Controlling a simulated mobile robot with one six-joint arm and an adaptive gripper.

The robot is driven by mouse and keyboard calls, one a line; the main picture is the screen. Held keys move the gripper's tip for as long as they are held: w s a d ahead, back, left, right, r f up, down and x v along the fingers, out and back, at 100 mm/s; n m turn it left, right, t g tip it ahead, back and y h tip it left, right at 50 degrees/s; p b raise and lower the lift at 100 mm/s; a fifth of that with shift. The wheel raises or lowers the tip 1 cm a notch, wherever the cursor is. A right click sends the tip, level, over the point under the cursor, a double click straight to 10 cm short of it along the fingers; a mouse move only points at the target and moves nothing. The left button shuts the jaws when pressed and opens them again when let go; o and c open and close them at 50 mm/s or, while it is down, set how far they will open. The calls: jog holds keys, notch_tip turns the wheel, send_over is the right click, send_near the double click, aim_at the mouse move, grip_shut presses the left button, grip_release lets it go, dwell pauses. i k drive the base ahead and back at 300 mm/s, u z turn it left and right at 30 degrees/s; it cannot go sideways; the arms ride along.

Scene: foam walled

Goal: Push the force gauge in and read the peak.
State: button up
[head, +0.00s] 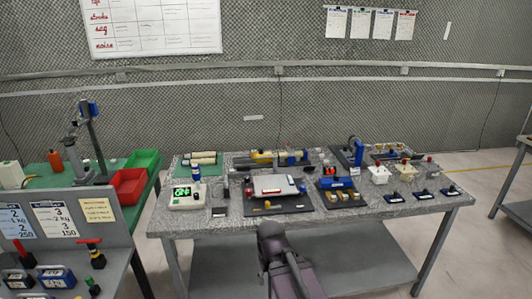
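I cannot tell for certain which device is the force gauge. On the middle bench, a long yellow and grey device with a blue end (290,157) lies along the back. A pale box with a lit green display (187,195) stands at the front left of that bench; its digits are too small to read surely. A tall stand with a blue head (88,109) rises from the green bench at the left. My arm's links show at the bottom centre, in front of the bench. My gripper cannot be made out.
The grey speckled bench (250,225) carries several fixtures: a silver plate on a black base (275,186), a blue block device (337,184) and white boxes with knobs (379,174). Red (128,186) and green (143,160) bins sit left. A grey panel (60,225) stands front left. Floor at right is open.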

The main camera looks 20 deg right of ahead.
aim_at(260, 153)
jog(key=z, duration=0.25)
jog(key=i, duration=1)
